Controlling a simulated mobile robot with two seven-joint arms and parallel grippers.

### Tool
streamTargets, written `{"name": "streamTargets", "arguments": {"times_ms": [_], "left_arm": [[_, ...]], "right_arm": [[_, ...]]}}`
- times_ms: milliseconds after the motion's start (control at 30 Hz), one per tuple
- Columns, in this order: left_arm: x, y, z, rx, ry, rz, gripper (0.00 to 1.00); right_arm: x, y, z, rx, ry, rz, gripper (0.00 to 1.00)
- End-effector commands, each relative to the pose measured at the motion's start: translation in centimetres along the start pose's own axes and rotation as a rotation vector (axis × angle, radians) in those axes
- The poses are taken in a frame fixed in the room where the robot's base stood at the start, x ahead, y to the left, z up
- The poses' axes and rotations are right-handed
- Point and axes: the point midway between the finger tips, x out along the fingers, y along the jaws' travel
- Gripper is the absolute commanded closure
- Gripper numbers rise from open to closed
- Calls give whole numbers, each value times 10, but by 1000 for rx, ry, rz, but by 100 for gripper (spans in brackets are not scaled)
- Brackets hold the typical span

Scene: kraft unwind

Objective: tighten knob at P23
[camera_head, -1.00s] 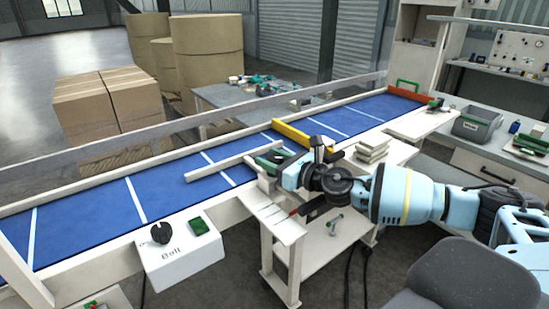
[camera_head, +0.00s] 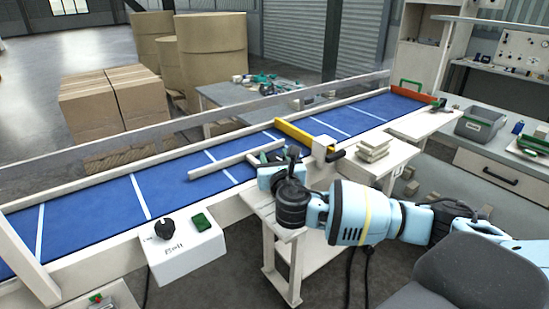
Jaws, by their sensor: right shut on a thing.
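My right gripper (camera_head: 266,164) reaches in from the right to the near side of the blue conveyor. It is shut at the rail fittings by the near end of the grey-white guide bar (camera_head: 222,166). My own wrist largely hides the jaws and what they hold, which appears to be the knob there. No P23 label is readable. Another black handle (camera_head: 336,155) sits on a white post by the yellow guide bar (camera_head: 296,133), to the right of the gripper and apart from it. My left gripper is not in view.
The blue belt (camera_head: 105,208) is mostly bare. A white control box (camera_head: 180,250) with a black dial and green button stands at the front. Pale blocks (camera_head: 373,150) lie on the side shelf at the right. A grey chair back (camera_head: 430,275) fills the bottom right.

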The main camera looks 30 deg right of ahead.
Motion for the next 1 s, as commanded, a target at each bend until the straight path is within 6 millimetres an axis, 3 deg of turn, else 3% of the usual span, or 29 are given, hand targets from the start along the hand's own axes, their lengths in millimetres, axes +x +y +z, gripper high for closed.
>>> {"name": "streamTargets", "arguments": {"times_ms": [33, 400, 900, 933, 1000], "left_arm": [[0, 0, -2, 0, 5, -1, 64], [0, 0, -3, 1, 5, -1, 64], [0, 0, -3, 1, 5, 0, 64], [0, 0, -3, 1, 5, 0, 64], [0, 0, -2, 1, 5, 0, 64]], "right_arm": [[2, 0, 12, 9, -23, -33, 78], [2, -3, 14, 9, -26, -166, 78], [2, -3, 15, 9, -28, -182, 78], [2, -3, 15, 9, -28, -182, 52], [2, -3, 13, 8, -25, -182, 42]]}}
